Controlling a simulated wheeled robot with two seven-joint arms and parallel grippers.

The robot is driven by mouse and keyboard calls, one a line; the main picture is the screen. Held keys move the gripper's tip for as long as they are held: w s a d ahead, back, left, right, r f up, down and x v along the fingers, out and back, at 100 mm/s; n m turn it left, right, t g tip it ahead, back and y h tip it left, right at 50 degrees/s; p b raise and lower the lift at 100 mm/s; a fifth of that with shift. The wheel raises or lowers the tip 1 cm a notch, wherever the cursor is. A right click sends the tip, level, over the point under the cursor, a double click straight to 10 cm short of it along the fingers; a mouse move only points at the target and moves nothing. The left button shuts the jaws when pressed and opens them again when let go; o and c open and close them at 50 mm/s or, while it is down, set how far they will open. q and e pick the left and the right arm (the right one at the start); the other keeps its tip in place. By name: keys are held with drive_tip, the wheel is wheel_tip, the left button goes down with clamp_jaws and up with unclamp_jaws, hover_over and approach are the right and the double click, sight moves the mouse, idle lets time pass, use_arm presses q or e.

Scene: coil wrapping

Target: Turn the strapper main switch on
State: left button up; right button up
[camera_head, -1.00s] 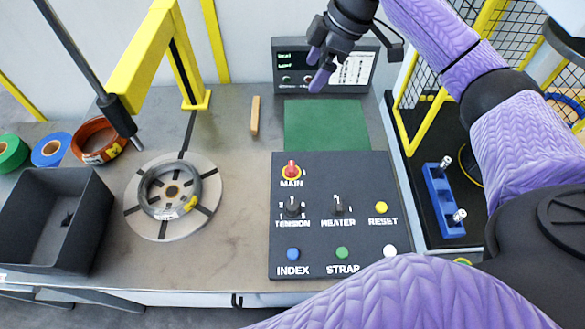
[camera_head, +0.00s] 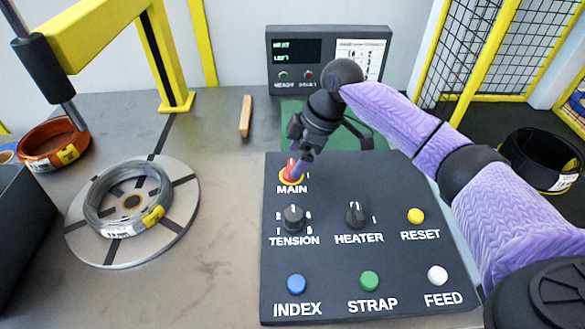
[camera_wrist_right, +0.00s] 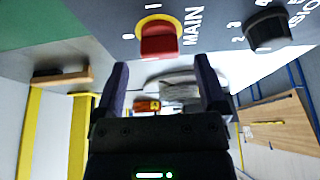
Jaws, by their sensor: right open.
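The MAIN switch is a red knob on a yellow ring (camera_head: 291,177) at the upper left of the dark control panel (camera_head: 330,270). My right gripper (camera_head: 297,163) is at the switch and partly covers it in the head view. In the right wrist view the red knob (camera_wrist_right: 158,40) lies just beyond the open fingertips (camera_wrist_right: 161,66), roughly midway between them. Marks 0 and 1 show beside its ring. I cannot tell whether the fingers touch the knob, nor which mark it points to. My left gripper is out of view.
The TENSION knob (camera_head: 293,218) and HEATER knob (camera_head: 355,214) sit below the switch, with several push buttons around them. A display box (camera_head: 295,75) stands behind the panel. To the left a grey coil (camera_head: 105,215) lies on a round plate (camera_head: 180,230), near a yellow post (camera_head: 165,60).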

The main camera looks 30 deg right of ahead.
drive_tip(key=shift+x, duration=1.15)
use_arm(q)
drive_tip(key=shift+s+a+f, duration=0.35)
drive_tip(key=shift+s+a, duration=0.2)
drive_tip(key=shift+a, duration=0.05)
